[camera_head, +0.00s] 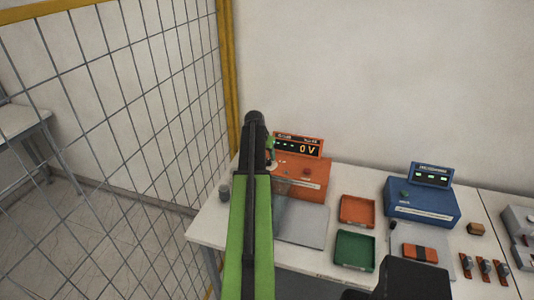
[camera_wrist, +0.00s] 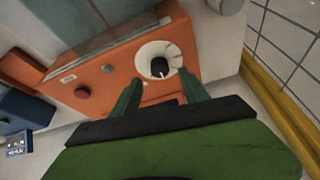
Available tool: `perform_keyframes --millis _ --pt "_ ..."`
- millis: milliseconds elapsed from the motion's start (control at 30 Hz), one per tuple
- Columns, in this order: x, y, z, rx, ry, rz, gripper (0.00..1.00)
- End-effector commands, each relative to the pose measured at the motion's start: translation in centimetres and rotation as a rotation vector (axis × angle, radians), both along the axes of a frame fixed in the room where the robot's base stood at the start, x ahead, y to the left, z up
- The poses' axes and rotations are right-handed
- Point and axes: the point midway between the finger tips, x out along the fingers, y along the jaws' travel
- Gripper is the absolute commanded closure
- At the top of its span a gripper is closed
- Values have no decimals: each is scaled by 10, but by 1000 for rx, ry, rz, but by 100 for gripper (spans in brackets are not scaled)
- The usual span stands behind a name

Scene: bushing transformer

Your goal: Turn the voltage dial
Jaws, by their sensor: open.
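The orange device (camera_head: 312,187) stands on the left part of the table and its display reads 0 V in the head view. In the wrist view, the voltage dial (camera_wrist: 159,67) is a black knob on a round white scale on the orange panel (camera_wrist: 112,70). My gripper (camera_wrist: 163,86) is open, with its two green fingers pointing toward the dial. The fingertips lie on either side of the knob's lower edge in the picture; I cannot tell whether they touch it. In the head view my arm hides the dial and most of the gripper.
A red button (camera_wrist: 82,91) sits on the same panel. An orange tray (camera_head: 372,209), a green tray (camera_head: 354,265) and a blue device (camera_head: 420,205) are to the right on the table. A wire fence (camera_head: 150,90) with a yellow post (camera_head: 229,75) stands at the left.

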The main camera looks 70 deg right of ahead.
Motion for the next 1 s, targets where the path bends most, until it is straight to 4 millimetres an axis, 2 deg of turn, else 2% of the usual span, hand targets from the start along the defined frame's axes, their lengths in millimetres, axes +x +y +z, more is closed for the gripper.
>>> perform_keyframes --millis 33,300,433,567,1000 --pt "0 6 24 0 0 1 48" --pt "2 32 85 0 0 1 48" --pt "3 42 110 0 0 0 48" --pt "4 48 120 0 0 0 48" --pt "5 49 118 0 0 0 48"
